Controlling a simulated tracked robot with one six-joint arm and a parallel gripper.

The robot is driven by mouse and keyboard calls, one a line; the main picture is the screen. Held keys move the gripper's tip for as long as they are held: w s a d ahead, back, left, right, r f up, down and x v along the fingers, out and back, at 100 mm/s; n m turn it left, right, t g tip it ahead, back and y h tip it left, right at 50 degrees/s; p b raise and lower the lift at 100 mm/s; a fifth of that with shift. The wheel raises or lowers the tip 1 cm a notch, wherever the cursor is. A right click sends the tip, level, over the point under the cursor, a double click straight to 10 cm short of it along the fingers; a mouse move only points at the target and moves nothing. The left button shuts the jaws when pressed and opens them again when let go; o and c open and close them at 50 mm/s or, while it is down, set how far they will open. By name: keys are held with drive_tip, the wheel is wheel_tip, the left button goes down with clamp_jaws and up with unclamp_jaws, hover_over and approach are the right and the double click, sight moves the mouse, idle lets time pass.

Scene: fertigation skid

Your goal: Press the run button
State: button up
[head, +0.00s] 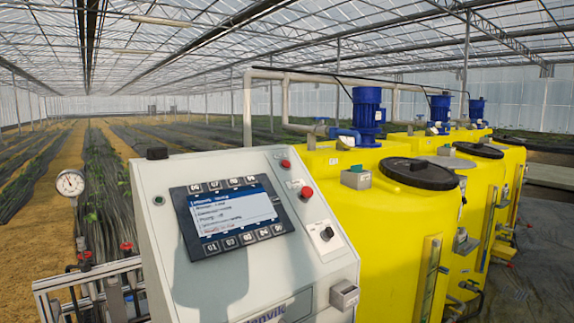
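A light grey control cabinet (188,180) stands in the foreground with a sloped front panel. A dark-framed display (232,214) on it shows lines of text under a blue header, with numbered keys along its top and bottom edges. Two red buttons sit to the right of the display, an upper one (285,164) and a lower one (306,192). A small green button (159,200) is at the panel's upper left. A black rotary knob (326,233) is at the lower right. I cannot read which control is labelled run. My gripper is not in view.
Yellow tanks (390,225) with black lids and blue motors (368,112) stand close on the right. A pressure gauge (71,183) and pipework are at the left. A small grey box (344,294) juts from the cabinet's lower right. Planted rows stretch behind.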

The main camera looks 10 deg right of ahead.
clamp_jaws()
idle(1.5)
